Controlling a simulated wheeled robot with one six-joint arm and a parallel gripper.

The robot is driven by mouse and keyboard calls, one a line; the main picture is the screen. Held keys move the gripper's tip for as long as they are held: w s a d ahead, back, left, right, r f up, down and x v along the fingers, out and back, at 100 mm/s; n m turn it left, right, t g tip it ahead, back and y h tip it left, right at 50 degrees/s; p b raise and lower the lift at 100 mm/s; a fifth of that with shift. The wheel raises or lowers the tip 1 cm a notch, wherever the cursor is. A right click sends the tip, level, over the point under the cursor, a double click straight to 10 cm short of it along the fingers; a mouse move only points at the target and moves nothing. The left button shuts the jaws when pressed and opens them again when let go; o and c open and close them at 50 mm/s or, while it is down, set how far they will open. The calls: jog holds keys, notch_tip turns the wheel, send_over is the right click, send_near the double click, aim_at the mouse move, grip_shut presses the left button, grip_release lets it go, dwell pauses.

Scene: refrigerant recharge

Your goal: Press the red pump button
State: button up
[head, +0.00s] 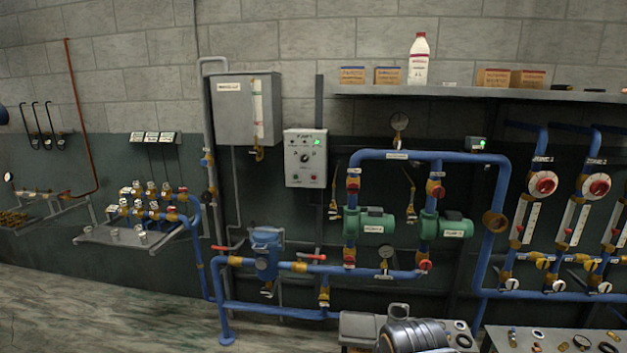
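The pump control box (305,157) is a light grey panel on the wall, left of the middle in the head view. A small red button (313,178) sits at its lower right, beside a green button (297,178) at its lower left. A black rotary knob (304,158) is in the middle of the panel. A row of small lamps runs across its top, and the green lamp (317,142) at the right glows.
A grey tank cabinet (246,110) hangs left of the box. Blue pipes with two green pumps (375,224) stand to the right and below. A shelf (460,92) with a white bottle (419,59) is above right. Open floor (100,310) lies at lower left.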

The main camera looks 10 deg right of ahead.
grip_shut()
dwell(1.3)
